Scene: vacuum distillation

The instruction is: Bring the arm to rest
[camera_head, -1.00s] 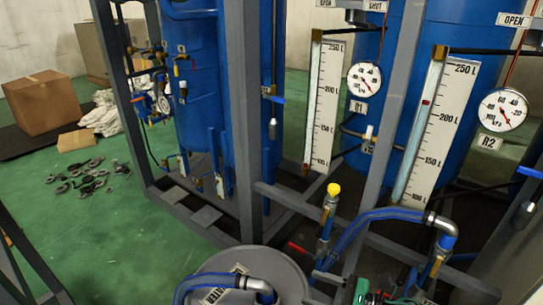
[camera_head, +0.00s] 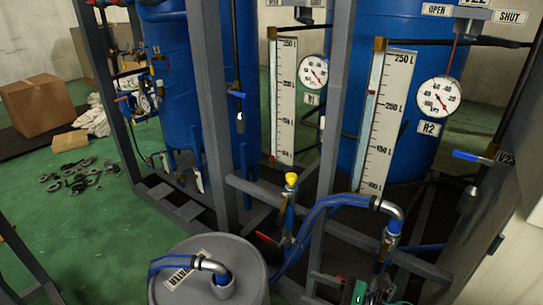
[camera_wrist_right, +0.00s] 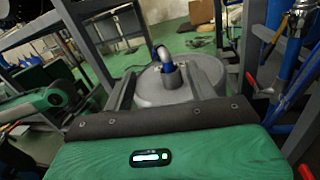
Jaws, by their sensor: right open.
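My right gripper (camera_head: 308,286) is low in the head view, right of the grey water drum (camera_head: 246,268). Its green body and grey fingers are partly cut off by the bottom edge. In the right wrist view its two grey fingers (camera_wrist_right: 160,72) stand apart with nothing between them. Beyond them is the drum's round lid (camera_wrist_right: 150,90) with a metal elbow on top. The gripper is open and empty. My left gripper does not show in the head view.
A grey frame (camera_head: 215,120) holds blue tanks (camera_head: 180,95). A yellow-capped valve (camera_head: 291,180) and a blue hose (camera_head: 325,203) are close to my right gripper. Gauges (camera_head: 439,96) and scales (camera_head: 388,120) stand behind. Green floor (camera_head: 90,235) is open at left, with a cardboard box (camera_head: 37,106).

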